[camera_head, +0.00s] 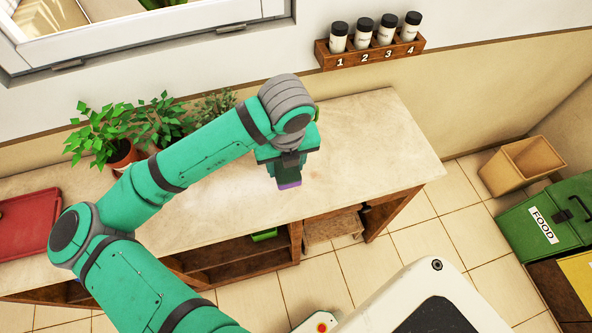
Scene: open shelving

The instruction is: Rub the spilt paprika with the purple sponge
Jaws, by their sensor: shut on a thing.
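My gripper (288,178) points down over the pale counter top (380,140), near its front edge. It is shut on the purple sponge (290,185), and only a small purple strip of the sponge shows below the fingers. I cannot tell whether the sponge touches the counter or hangs just above it.
Potted plants (120,152) stand at the counter's back left, and a red tray (28,225) lies at far left. A rack (370,55) of numbered spice jars hangs on the wall. A green FOOD bin (550,225) and tan bin (522,165) stand right. The counter's right part is clear.

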